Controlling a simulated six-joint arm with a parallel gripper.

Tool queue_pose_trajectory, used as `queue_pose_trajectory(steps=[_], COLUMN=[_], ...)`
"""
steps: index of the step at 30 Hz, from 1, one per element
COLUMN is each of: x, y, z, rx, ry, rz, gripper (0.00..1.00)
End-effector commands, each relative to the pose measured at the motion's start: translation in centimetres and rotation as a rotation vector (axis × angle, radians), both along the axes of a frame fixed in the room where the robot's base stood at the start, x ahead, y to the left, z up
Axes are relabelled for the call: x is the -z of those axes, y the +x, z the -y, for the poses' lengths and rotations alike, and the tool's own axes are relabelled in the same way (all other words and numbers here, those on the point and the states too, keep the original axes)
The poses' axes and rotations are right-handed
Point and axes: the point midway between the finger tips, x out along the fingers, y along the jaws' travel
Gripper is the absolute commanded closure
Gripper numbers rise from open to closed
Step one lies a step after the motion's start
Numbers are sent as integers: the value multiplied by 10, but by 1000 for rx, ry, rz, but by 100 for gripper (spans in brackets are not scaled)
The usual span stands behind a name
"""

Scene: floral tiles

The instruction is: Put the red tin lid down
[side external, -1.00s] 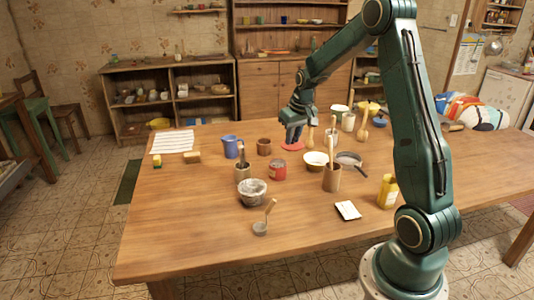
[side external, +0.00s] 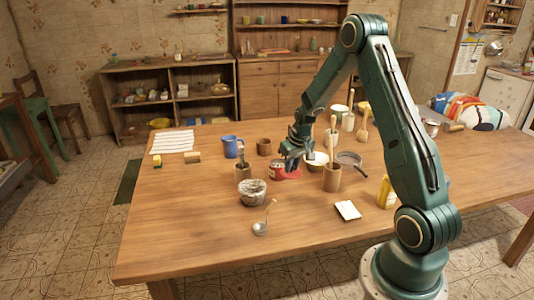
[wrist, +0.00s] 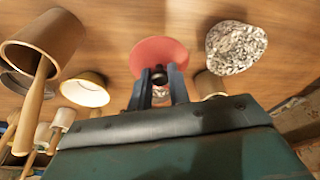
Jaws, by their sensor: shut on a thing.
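The red tin lid (side external: 291,174) is a round red disc with a dark knob. In the wrist view the lid (wrist: 160,52) lies just beyond my fingers, with the knob between their tips. My gripper (side external: 289,163) is shut on the knob; its fingers also show in the wrist view (wrist: 160,82). The red tin (side external: 274,171) stands beside the lid in the side view, partly covered by the lid and gripper. I cannot tell whether the lid touches the tin or how high it is above the table.
A speckled bowl (side external: 253,193) and a brown pot with a tool (side external: 243,173) stand left of the gripper. A cream bowl (side external: 318,161) and a brown utensil holder (side external: 332,178) stand close on the right. The wooden table's front left (side external: 190,240) is clear.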

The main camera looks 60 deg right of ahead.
Motion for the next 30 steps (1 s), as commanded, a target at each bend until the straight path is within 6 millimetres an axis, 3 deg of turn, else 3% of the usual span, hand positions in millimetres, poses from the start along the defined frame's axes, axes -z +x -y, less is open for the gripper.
queue_pose_trajectory(steps=[3,9,20,30], x=[23,48,56,87], y=[-1,0,0,0], z=[-1,0,0,0], rx=[0,0,1,1], ry=[3,1,0,2], rz=[-4,-2,0,-1], gripper=[96,96,96,96])
